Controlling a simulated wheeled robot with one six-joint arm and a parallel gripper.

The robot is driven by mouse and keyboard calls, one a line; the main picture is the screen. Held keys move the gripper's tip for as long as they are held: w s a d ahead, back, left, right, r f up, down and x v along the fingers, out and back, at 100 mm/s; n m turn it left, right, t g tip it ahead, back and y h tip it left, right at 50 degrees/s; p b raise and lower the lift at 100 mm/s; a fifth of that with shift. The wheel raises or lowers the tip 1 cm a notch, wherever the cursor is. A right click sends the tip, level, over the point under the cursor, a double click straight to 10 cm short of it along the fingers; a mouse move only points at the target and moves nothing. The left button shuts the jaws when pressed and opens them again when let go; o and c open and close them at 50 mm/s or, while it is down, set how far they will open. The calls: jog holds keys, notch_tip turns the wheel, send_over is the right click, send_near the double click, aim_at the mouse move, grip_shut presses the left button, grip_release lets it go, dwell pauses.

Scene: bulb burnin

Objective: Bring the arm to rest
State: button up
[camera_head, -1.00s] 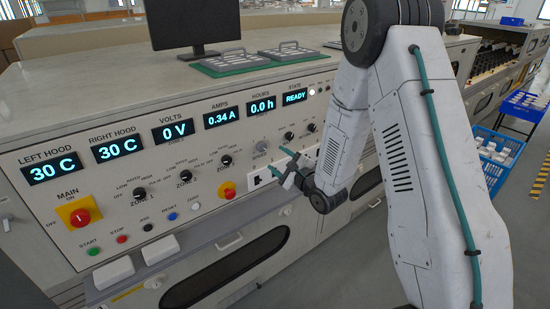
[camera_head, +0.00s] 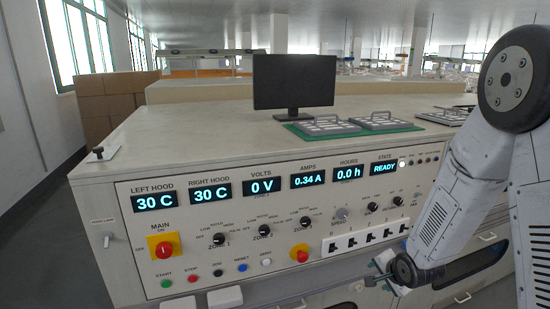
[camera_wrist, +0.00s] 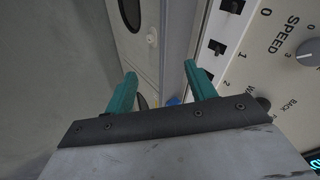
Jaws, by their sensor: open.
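The panel's switch row (camera_wrist: 215,47) and the SPEED knob (camera_wrist: 308,52) lie to the right of the fingers there. My arm is bent, with its elbow high at the right edge of the head view.
The displays (camera_head: 265,184) read 30 C, 30 C, 0 V, 0.34 A, 0.0 h and READY. A red main switch (camera_head: 164,245) and a red stop knob (camera_head: 299,253) stick out of the panel. A monitor (camera_head: 294,82) and trays (camera_head: 330,125) stand on top. Cardboard boxes (camera_head: 105,105) are behind left.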

jog(key=s+a+r+n+g, duration=0.2)
jog(key=s+r+n, duration=0.4)
jog(key=s+r, duration=0.7)
jog(key=s+a+r+n+g, duration=0.2)
jog(key=s+r+n+g, duration=0.2)
jog(key=s+r, duration=1)
jog(key=s+n, duration=0.2)
jog(key=s, duration=0.4)
jog(key=shift+s+a+r+h, duration=0.15)
jog(key=shift+s+r+h, duration=0.1)
jog(key=shift+r+h, duration=0.05)
jog(key=shift+c, duration=0.3)
